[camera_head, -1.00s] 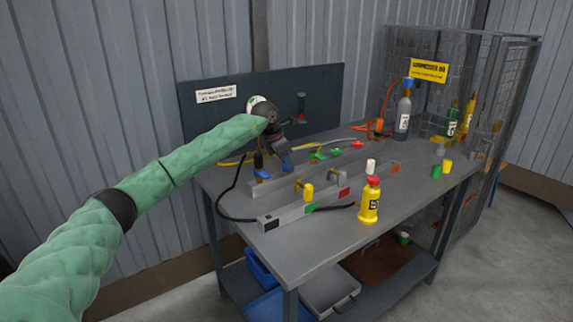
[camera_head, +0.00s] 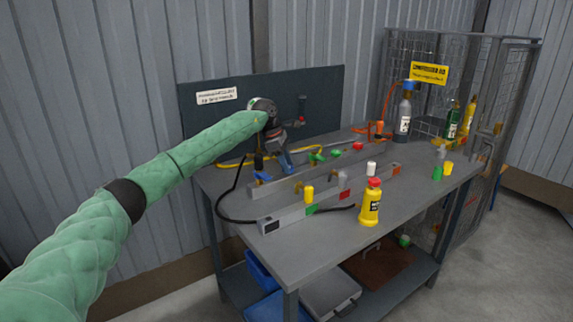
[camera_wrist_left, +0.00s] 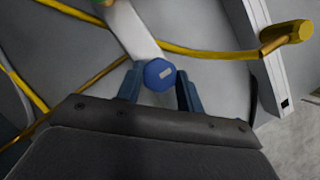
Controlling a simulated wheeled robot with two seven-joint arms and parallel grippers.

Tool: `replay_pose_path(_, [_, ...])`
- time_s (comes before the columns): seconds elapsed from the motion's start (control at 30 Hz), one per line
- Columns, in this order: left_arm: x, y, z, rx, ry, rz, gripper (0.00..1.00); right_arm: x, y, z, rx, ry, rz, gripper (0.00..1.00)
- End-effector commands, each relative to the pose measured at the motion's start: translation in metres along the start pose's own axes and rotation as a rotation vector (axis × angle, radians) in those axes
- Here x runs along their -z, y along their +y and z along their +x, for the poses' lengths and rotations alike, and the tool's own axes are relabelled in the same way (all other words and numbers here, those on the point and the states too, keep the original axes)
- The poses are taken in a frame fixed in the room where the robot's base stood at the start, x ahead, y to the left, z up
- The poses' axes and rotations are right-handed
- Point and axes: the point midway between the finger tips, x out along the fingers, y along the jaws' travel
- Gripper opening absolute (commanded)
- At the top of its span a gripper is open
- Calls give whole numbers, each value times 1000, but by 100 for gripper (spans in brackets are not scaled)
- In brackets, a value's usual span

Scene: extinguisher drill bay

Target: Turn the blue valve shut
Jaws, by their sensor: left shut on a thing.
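The blue valve's round knob (camera_wrist_left: 158,74), with a pale mark on its face, sits between the two fingertips of my left gripper (camera_wrist_left: 158,88) in the left wrist view. The gripper is shut on it. In the head view my left gripper (camera_head: 288,166) reaches down from above to the rear part of the bench, at the left end of the rear grey rail (camera_head: 290,182). A blue handle (camera_head: 263,177) shows just left of the fingers there; I cannot tell whether it is the same part. My right gripper is not in view.
Green (camera_head: 316,157) and red (camera_head: 358,146) handles stand further right. A yellow handle (camera_head: 308,193) is on the front rail, with a yellow bottle (camera_head: 370,203) beside it. Yellow and black hoses lie near the gripper.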

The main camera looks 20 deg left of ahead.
Motion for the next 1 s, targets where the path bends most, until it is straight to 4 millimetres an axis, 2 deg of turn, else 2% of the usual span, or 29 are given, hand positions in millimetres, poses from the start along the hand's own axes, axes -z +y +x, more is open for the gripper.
replay_pose_path(0.4, [1,1,-2,-1,1,5,14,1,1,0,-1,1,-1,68])
replay_pose_path(0.43, [1,1,-2,-1,1,5,43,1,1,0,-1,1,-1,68])
replay_pose_path(0.5, [1,1,-2,0,1,5,56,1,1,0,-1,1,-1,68])
replay_pose_path(0.53, [1,1,-1,0,1,5,59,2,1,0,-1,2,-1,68])
replay_pose_path(0.83, [0,0,-2,1,1,5,59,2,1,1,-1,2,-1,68])
replay_pose_path(1.0, [0,1,-11,0,1,5,59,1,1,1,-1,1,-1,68])
